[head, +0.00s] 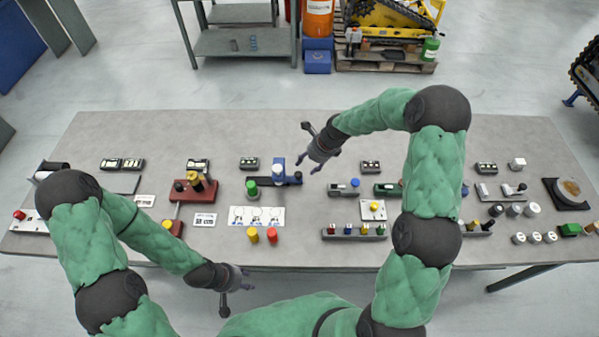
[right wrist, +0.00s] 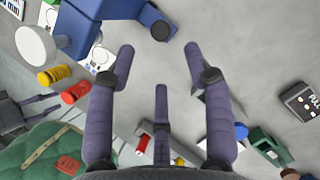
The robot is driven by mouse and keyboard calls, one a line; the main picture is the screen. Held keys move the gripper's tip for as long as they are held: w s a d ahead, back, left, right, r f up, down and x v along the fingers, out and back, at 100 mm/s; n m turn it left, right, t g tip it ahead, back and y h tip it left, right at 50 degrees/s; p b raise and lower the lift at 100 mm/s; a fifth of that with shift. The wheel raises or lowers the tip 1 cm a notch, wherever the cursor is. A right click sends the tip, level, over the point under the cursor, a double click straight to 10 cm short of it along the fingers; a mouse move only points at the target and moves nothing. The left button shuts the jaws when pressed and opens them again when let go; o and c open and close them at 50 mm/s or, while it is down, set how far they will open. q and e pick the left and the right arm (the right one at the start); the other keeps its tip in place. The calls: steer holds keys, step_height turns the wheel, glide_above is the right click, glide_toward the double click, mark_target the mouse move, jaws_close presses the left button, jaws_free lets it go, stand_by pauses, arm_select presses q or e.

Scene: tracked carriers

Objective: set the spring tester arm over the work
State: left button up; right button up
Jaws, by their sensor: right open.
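A blue bench device (head: 280,178) with a white top stands mid-table; it looks like the spring tester, but no label is readable.
A green cylinder (head: 251,188) stands left of the blue device. A printed sheet (head: 256,216) with yellow (head: 253,235) and red (head: 272,236) cylinders is in front. A red fixture (head: 194,192) stands left. Blocks and jars fill the right side. Bare table lies behind.

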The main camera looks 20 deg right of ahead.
mark_target(299, 174)
steer(key=x, duration=0.9)
jaws_close()
steer(key=a, duration=0.1)
steer(key=w+a+p, duration=0.1)
steer(key=a, duration=0.1)
steer(key=shift+a+r, duration=0.1)
steer(key=shift+r, duration=0.15)
steer(key=a, duration=0.2)
steer(key=w+a, duration=0.1)
steer(key=a, duration=0.1)
steer(key=w+a+p, duration=0.1)
steer(key=a, duration=0.1)
steer(key=shift+a+f, duration=0.1)
steer(key=shift+a, duration=0.1)
